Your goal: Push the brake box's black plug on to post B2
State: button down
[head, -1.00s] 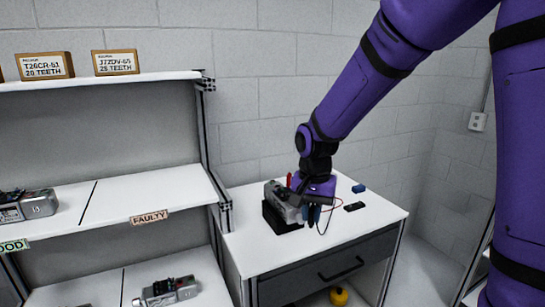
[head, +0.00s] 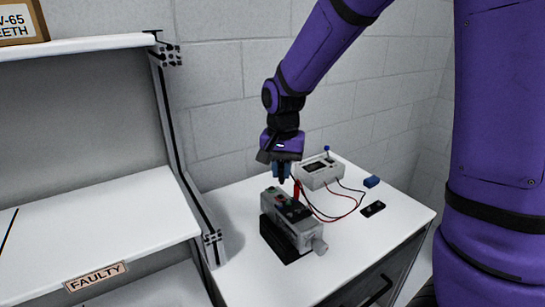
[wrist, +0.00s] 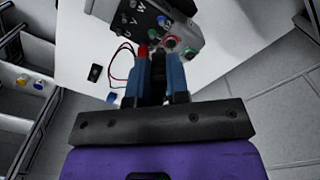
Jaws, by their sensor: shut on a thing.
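The grey servo motor (head: 300,228) lies on a black stand (head: 276,240) on the bench. Its dark terminal face carries several coloured posts, seen in the wrist view (wrist: 165,22); I cannot read which one is B2. My gripper (head: 282,179) points down just above the motor's far end, its blue fingers shut on the black plug (wrist: 158,70). The plug is mostly hidden between the fingers. The red plug (head: 297,190) stands upright on the motor close beside my fingers and shows at the left fingertip in the wrist view (wrist: 143,51). The brake box (head: 318,172) stands behind, with red and black leads.
A small blue block (head: 372,181) and a flat black piece (head: 373,209) lie on the bench to the right. A shelf unit with a FAULTY label (head: 95,277) stands at left.

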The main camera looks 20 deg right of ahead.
aim_at(280, 203)
jog(key=shift+w+f, duration=0.15)
jog(key=shift+w, duration=0.05)
jog(key=shift+f, duration=3.35)
jog(key=shift+s+f, duration=0.1)
jog(key=shift+f, duration=0.15)
jog(key=c, duration=1)
grip_release()
jog(key=shift+r, duration=3.5)
